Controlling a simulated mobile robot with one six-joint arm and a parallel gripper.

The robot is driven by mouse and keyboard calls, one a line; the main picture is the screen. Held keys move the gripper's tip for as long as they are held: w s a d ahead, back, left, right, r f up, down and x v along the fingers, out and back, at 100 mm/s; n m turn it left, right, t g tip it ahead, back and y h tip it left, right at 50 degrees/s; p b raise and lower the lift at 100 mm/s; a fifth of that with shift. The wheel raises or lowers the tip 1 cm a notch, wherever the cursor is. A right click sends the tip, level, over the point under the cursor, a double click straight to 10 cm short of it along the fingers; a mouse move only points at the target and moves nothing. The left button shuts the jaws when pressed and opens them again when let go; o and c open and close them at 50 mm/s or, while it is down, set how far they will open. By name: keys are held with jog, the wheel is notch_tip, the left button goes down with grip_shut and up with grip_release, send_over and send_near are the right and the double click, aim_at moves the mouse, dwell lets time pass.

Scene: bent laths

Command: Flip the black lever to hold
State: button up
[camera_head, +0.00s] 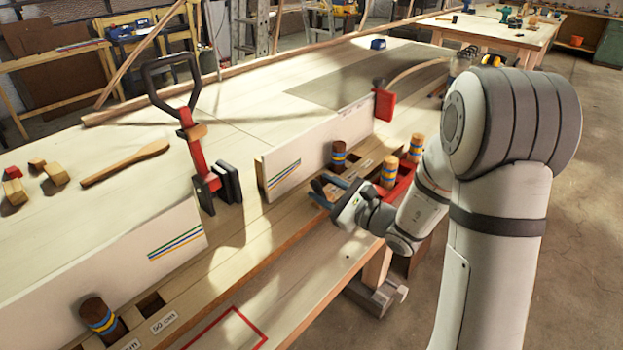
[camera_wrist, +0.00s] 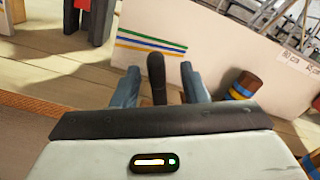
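A slim black lever-like bar (camera_wrist: 156,78) with a rounded end stands between my fingers in the wrist view, with a gap on both sides; its lower part is hidden behind my gripper. My gripper (camera_wrist: 160,72) has its two blue fingers spread. In the head view, my gripper (camera_head: 318,192) is low in front of the white board, and the bar cannot be made out clearly. A red stand (camera_head: 190,150) further left carries a large black loop handle (camera_head: 148,82), tilted up to the left, and black pads (camera_head: 229,182). No "hold" marking is readable.
A white striped board (camera_head: 310,150) stands behind my gripper; another (camera_head: 120,265) is nearer left. Striped pegs stand near my gripper, one (camera_head: 338,155) by the board and one (camera_head: 390,172) by a red tray (camera_head: 402,190).

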jog(key=x, duration=0.4)
jog(key=shift+a, duration=0.25)
jog(key=shift+c, duration=0.6)
grip_shut()
